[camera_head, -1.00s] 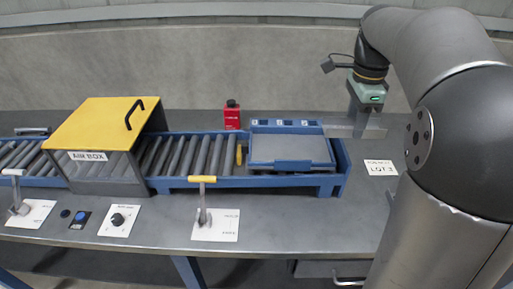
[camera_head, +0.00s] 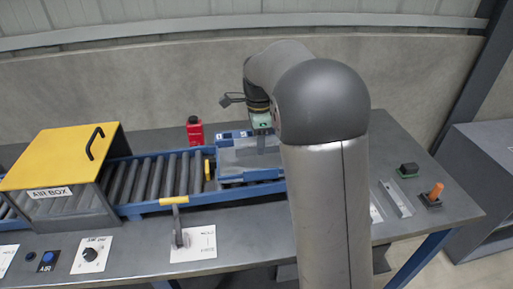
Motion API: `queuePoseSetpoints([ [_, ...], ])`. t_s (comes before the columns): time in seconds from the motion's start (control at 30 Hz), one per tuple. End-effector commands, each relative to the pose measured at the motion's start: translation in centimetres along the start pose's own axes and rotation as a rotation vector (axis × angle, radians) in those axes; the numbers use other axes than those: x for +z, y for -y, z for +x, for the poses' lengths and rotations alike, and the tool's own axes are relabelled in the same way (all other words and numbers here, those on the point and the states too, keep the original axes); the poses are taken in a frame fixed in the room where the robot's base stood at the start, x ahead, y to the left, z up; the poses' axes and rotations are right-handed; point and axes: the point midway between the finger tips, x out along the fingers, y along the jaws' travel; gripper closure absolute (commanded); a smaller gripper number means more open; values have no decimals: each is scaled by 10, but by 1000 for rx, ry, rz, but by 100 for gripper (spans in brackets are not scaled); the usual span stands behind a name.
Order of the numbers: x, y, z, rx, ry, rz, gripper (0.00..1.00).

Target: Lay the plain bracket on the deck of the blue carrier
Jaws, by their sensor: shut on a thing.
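The blue carrier (camera_head: 232,181) sits at the right end of the roller conveyor, with a flat grey deck (camera_head: 232,158). My gripper (camera_head: 261,147) points down over the right part of this deck. It is shut on the plain bracket, a grey piece that hardly stands out against the grey deck; its outline is not clear. I cannot tell whether the bracket touches the deck or hangs just above it. My arm hides the right end of the carrier.
A red bottle (camera_head: 195,131) stands behind the conveyor. A yellow-lidded air box (camera_head: 62,160) covers the rollers at left. A yellow-handled lever (camera_head: 177,220) stands in front.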

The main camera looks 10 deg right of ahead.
Motion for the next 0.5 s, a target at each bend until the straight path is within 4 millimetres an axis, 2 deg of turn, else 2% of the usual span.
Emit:
queuePoseSetpoints([
  [0.1,6,4,8,2,0,-1,82],
  [0.3,6,4,37,1,0,-1,82],
  [0.5,6,4,39,-1,0,-1,82],
])
